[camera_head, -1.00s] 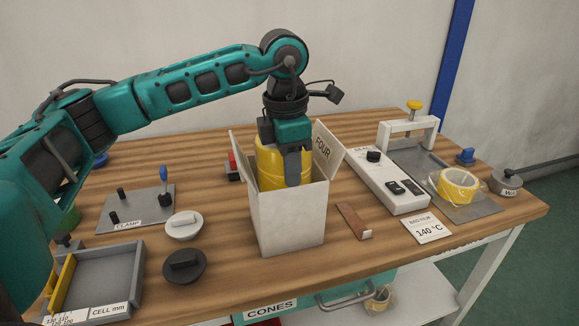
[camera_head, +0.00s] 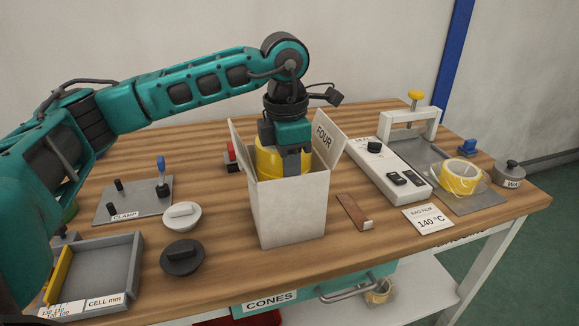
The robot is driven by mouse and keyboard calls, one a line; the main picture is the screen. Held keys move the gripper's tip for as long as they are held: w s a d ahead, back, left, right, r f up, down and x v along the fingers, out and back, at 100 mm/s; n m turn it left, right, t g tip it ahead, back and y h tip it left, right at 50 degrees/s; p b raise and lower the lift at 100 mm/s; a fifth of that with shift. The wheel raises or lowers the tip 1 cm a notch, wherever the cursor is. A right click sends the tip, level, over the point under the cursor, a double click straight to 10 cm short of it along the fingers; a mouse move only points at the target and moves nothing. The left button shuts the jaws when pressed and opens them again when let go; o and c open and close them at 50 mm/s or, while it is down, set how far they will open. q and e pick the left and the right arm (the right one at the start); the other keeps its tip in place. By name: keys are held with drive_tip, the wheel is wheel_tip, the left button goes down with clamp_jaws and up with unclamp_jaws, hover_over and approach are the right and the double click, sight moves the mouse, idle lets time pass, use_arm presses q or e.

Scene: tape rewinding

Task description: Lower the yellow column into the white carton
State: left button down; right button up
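The white carton (camera_head: 290,213) stands on the wooden table with flaps open, one marked FOUR (camera_head: 327,140). The yellow column (camera_head: 268,162) is upright inside it. Its upper part shows above the front wall, and its lower part is hidden. My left gripper (camera_head: 292,164) reaches down from above at the carton's mouth. One dark finger lies against the near side of the column; the other finger is hidden. It looks shut on the column. My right gripper is not in view.
A grey clamp plate (camera_head: 140,207), a white knobbed disc (camera_head: 182,217) and a black one (camera_head: 182,258) lie left of the carton. A brown strip (camera_head: 352,210) and a white sealer box (camera_head: 395,175) are on the right. A grey tray (camera_head: 125,262) sits front left.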

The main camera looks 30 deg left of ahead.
use_arm(q)
drive_tip(key=c, duration=1)
unclamp_jaws()
drive_tip(key=shift+f, duration=0.1)
drive_tip(key=shift+o, duration=0.2)
drive_tip(key=shift+f, duration=0.1)
drive_tip(key=shift+o, duration=0.9)
drive_tip(key=shift+r+p, duration=2.65)
drive_tip(key=shift+r, duration=1.05)
drive_tip(key=shift+f, duration=0.1)
